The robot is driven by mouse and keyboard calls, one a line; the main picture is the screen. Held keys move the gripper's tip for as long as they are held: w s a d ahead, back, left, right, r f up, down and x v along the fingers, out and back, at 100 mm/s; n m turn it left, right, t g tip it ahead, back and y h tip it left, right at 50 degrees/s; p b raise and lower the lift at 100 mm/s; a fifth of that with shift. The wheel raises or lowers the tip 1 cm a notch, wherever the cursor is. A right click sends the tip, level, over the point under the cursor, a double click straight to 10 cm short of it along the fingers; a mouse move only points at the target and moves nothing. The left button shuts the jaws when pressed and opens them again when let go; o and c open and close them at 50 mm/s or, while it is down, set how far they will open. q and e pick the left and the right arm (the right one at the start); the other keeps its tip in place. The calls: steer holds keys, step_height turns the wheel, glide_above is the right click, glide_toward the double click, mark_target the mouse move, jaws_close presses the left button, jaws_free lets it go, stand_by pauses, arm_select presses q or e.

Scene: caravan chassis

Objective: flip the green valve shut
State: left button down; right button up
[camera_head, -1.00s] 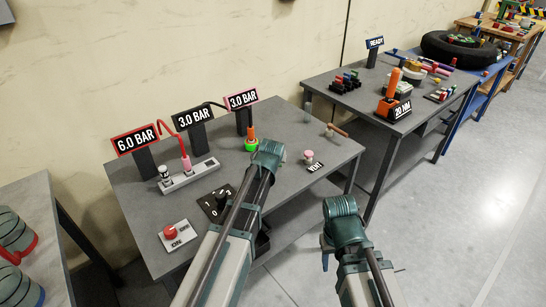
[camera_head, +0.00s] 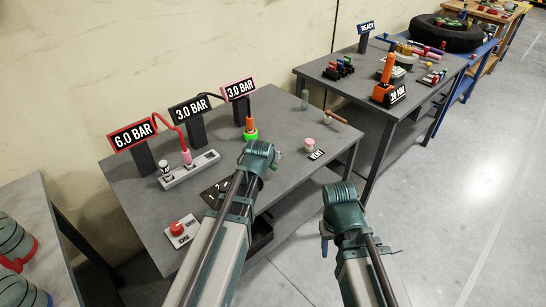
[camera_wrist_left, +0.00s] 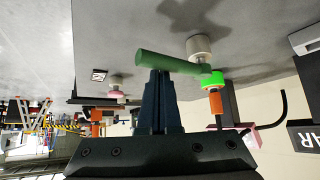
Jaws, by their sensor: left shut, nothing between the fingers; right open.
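The green valve handle (camera_wrist_left: 168,62) is a bar in the left wrist view, joined at one end to a pale round post (camera_wrist_left: 199,47). In the head view my left arm hides it. My left gripper (camera_wrist_left: 158,78) is shut and empty. Its fingertips are right at the handle's side in the left wrist view; I cannot tell whether they touch. In the head view the left wrist is over the workbench (camera_head: 290,190). My right gripper (camera_head: 325,246) is open, in front of the bench, away from the valve.
A green ring with an orange plug (camera_head: 250,128) stands close behind the left wrist; it also shows in the left wrist view (camera_wrist_left: 211,82). A pink button (camera_head: 310,144) stands to the right, a red button (camera_head: 177,227) to the left. Pressure signs (camera_head: 190,109) line the back.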

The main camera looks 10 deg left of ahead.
arm_select(q)
steer(key=shift+s+a+f, duration=0.1)
steer(key=shift+s+a, duration=0.05)
steer(key=shift+s, duration=0.2)
stand_by(0.4)
